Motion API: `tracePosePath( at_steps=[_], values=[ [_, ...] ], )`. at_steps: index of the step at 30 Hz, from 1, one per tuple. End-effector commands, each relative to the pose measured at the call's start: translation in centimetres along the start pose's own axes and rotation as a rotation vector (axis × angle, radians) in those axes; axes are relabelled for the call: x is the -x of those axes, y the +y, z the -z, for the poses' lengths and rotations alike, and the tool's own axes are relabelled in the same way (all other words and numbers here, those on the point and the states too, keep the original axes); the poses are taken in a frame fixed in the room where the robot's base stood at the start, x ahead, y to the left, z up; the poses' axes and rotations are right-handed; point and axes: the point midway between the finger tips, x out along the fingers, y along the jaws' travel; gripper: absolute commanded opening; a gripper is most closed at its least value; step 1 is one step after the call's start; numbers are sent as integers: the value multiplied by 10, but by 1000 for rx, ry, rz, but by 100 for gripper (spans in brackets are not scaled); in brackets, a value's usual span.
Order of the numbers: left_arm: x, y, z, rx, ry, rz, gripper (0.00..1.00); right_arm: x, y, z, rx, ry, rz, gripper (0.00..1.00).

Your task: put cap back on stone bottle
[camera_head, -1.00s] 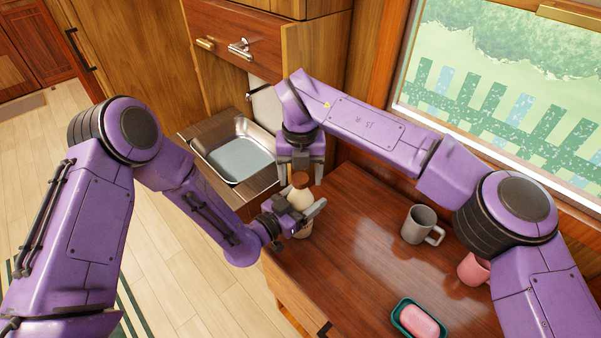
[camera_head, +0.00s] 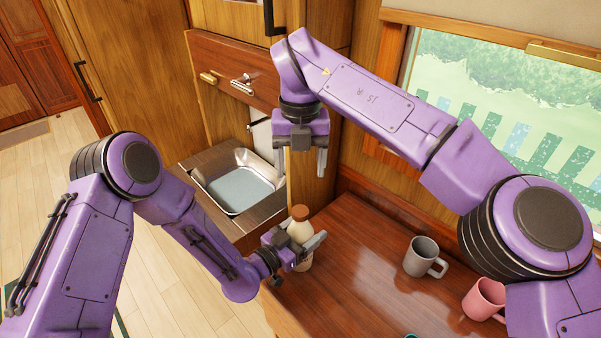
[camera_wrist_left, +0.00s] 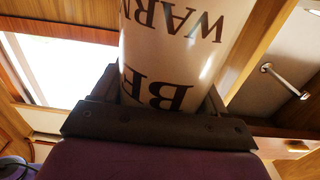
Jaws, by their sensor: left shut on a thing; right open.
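The cream stone bottle (camera_head: 300,232) stands upright at the table's left edge. My left gripper (camera_head: 304,248) is shut around its body. The brown cap (camera_head: 300,212) sits on top of the bottle's neck; I cannot tell how tightly it is seated. In the left wrist view the bottle (camera_wrist_left: 180,45) shows dark lettering between the fingers, with its top out of frame. My right gripper (camera_head: 302,163) is open and empty, pointing down above the cap and clear of it.
A grey mug (camera_head: 420,257) and a pink mug (camera_head: 484,298) stand on the wooden table (camera_head: 350,250) to the right. A metal sink (camera_head: 238,182) lies behind and left. The window is at the right back. The table between bottle and mugs is clear.

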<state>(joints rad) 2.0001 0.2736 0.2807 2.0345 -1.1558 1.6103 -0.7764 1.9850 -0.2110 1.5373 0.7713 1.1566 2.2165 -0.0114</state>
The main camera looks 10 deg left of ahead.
Motion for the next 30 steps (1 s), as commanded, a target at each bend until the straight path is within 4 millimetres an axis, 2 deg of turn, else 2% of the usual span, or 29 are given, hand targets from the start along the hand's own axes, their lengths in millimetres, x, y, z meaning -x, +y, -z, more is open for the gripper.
tracePosePath(
  at_steps=[5,6,8,17,30],
  values=[
    [0,0,0,0,0,0,0,0,0,0,0,0,0,71],
    [0,0,0,0,0,0,83,0,0,0,0,0,0,71],
    [0,0,0,0,0,0,100,0,0,0,0,0,0,71],
    [6,-1,-2,-1,0,1,100,-4,0,0,-1,1,0,71],
    [91,-1,-3,0,0,2,100,-37,0,0,-1,0,0,71]
  ],
)
